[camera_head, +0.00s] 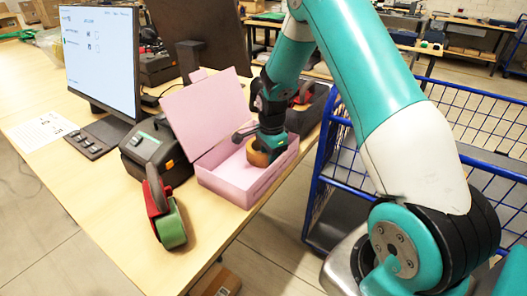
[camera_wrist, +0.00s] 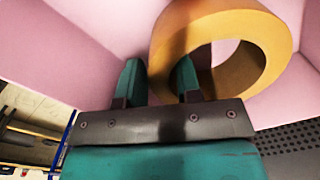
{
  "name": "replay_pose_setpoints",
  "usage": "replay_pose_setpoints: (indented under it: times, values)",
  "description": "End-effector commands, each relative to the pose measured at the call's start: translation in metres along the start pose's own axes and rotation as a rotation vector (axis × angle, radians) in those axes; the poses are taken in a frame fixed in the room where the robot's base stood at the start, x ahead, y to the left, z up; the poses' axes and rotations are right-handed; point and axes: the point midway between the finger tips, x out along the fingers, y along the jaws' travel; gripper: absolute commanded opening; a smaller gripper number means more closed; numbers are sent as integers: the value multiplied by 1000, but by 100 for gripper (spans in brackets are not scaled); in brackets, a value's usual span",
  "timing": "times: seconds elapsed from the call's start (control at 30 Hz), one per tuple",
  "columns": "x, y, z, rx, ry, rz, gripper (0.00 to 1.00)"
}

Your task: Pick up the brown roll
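The brown roll (camera_wrist: 262,38) is a thick ring with an open hole, tilted in the wrist view, inside the pink box. In the head view the roll (camera_head: 256,153) shows low in the box, partly hidden by my gripper. My gripper (camera_wrist: 159,78) reaches down into the box with its two green fingers apart. One finger is just beside the roll's left edge; the other overlaps the roll's wall, near the hole. I cannot tell whether both fingers press on it.
The pink box (camera_head: 239,190) stands with its lid raised near the table's edge. A red and green tape dispenser (camera_head: 170,226) and a black printer (camera_head: 155,150) are to its left. A monitor (camera_head: 100,55) stands behind. A blue wire cart (camera_head: 325,185) is at right.

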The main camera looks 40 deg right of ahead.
Motion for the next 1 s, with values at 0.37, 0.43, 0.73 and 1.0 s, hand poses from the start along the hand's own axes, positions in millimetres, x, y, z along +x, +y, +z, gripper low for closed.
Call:
replay_pose_setpoints:
  times: [0.37,0.43,0.73,1.0]
  values:
    - [-1,0,0,0,0,-1,0]
    - [-1,0,0,0,0,-1,0]
    - [-13,-1,0,0,0,-2,0]
    - [-67,-2,0,0,1,-8,0]
